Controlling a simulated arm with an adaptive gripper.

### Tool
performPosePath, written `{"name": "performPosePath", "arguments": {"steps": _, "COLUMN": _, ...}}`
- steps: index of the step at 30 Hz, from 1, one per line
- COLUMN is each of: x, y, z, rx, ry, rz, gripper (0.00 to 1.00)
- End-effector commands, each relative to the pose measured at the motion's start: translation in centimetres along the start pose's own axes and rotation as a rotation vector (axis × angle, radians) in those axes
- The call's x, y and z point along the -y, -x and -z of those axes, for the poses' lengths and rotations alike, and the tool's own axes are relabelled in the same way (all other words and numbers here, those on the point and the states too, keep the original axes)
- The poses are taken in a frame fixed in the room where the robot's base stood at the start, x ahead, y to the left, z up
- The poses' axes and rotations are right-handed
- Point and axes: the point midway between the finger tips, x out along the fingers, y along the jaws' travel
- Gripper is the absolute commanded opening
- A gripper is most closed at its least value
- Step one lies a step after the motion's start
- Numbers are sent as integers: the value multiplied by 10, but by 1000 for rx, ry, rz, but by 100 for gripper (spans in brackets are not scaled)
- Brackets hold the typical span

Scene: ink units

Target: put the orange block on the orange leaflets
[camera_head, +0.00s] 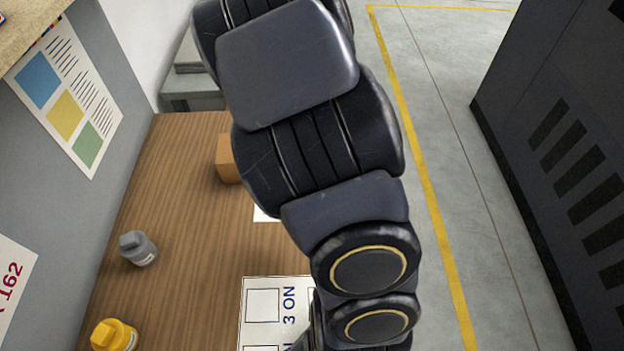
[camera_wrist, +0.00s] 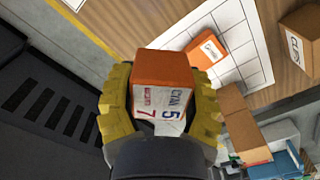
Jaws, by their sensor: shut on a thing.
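An orange block (camera_wrist: 165,72) with a white printed label sits between the yellow fingers of my gripper (camera_wrist: 160,108) in the wrist view. The gripper is shut on it. Beyond it, a smaller orange item (camera_wrist: 205,51) with a white label lies on a white sheet with a printed grid (camera_wrist: 243,42); I cannot tell whether it is the orange leaflets. In the head view my arm covers much of the table, and neither the gripper nor anything orange like these shows clearly.
The wooden table (camera_head: 180,200) carries a grey bottle (camera_head: 138,248), a yellow bottle (camera_head: 114,336) and a brown box (camera_head: 228,160). A printed white sheet (camera_head: 262,306) lies at the front. A box (camera_wrist: 302,36) stands near the grid in the wrist view. A dark cabinet (camera_head: 560,150) is at right.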

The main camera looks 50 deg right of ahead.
Motion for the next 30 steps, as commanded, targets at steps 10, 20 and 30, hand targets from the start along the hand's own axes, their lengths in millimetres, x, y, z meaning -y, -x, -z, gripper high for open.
{"name": "performPosePath", "arguments": {"steps": 10, "x": 51, "y": -44, "z": 44, "rx": 7, "ry": 0, "rz": -4, "gripper": 17}}
{"name": "performPosePath", "arguments": {"steps": 20, "x": 74, "y": -78, "z": 65, "rx": 2, "ry": -1, "rz": -1, "gripper": 17}}
{"name": "performPosePath", "arguments": {"steps": 30, "x": 77, "y": -112, "z": 67, "rx": 4, "ry": -1, "rz": -2, "gripper": 17}}
